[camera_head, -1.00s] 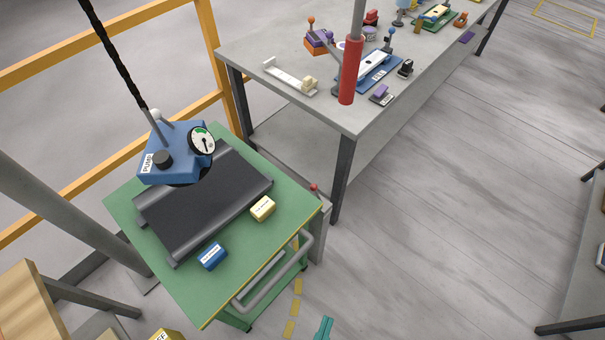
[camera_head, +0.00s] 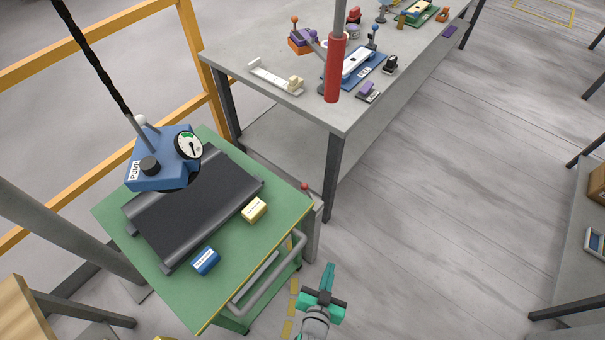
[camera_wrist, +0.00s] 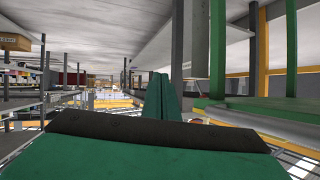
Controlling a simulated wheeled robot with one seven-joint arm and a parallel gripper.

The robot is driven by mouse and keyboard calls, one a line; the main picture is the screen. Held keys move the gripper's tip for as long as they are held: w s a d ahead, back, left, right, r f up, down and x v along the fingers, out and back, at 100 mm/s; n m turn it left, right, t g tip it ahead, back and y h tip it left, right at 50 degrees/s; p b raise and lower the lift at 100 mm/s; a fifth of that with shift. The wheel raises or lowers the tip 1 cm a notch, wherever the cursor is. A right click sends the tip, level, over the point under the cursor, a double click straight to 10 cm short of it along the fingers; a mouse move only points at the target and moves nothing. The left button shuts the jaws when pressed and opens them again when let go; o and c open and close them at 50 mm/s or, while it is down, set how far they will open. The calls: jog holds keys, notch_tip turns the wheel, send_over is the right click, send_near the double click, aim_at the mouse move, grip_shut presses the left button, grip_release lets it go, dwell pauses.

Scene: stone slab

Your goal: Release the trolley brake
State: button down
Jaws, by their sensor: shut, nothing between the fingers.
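The green trolley (camera_head: 212,298) stands left of centre in the head view, with a grey push handle (camera_head: 272,281) on its near right side. A small red knob (camera_head: 304,186) tops a grey post (camera_head: 314,232) at the trolley's right corner; I cannot tell whether this is the brake. My teal gripper (camera_head: 328,272) is right of the handle, apart from it, shut and empty. In the wrist view my gripper's fingers (camera_wrist: 157,98) are together and point ahead, with green trolley legs (camera_wrist: 291,50) to their right. No brake pedal is clearly visible.
A blue pump unit (camera_head: 162,160) hangs by a black cable over the trolley. Yellow (camera_head: 254,210) and blue (camera_head: 206,261) blocks sit on the trolley top. A grey workbench (camera_head: 280,60) with several fixtures stands behind. The floor (camera_head: 430,220) to the right is clear.

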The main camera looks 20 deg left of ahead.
jog(key=w+a+n+g+y, duration=0.1)
jog(key=w+a+g+y, duration=0.2)
jog(key=w, duration=2.6)
jog(key=w+a+r+n+g+y, duration=0.1)
jog(key=w+a+r+n+g, duration=0.15)
jog(key=a, duration=0.45)
jog(key=w+a+r+n+g, duration=0.2)
jog(key=a+r+g, duration=0.1)
jog(key=a, duration=0.4)
notch_tip(320, 180, up, 12)
jog(key=s+a+n+g+h, duration=0.2)
jog(key=n+g+h, duration=0.1)
jog(key=g, duration=0.2)
jog(key=shift+g, duration=0.35)
jog(key=shift+a, duration=0.1)
